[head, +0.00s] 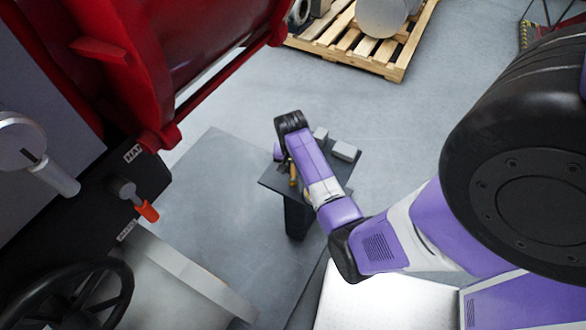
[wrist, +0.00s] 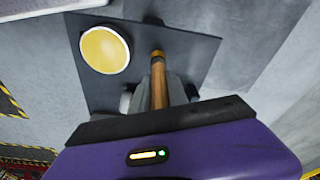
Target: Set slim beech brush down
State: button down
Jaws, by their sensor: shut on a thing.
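The slim beech brush (wrist: 158,82) is a thin brown wooden stick with a darker end. It also shows in the head view (head: 293,176), partly covered by my arm. My gripper (wrist: 160,92) is shut on it, with grey fingers on both sides. The brush is over the small dark table (head: 270,181), whose top also shows in the wrist view (wrist: 190,50). I cannot tell whether the brush touches the tabletop. Its lower part is hidden behind my gripper body in the wrist view.
A round yellow-topped thing with a pale rim (wrist: 105,50) is by the tabletop's left corner in the wrist view. A light grey block (head: 345,150) is at the table's far right. A red machine (head: 190,50) stands left; a wooden pallet (head: 390,68) lies behind.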

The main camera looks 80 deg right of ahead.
jog(key=shift+f, duration=0.4)
jog(key=c, duration=1.3)
grip_release()
jog(key=shift+r, duration=0.15)
notch_tip(320, 180, up, 11)
jog(key=a, duration=0.2)
jog(key=s+a+n+t+h, duration=0.3)
jog(key=a+n+t, duration=0.65)
jog(key=a, duration=0.85)
jog(key=s+a+r+n+t+y, duration=0.2)
jog(key=s+a+r+n, duration=0.1)
jog(key=a+r, duration=0.5)
jog(key=s+a+r+n+t+y, duration=0.2)
jog(key=s+a+r, duration=0.3)
jog(key=r, duration=0.6)
jog(key=a+n+t, duration=0.1)
jog(key=a, duration=0.1)
jog(key=shift+a+n+y+p, duration=0.35)
jog(key=shift+y+p, duration=0.05)
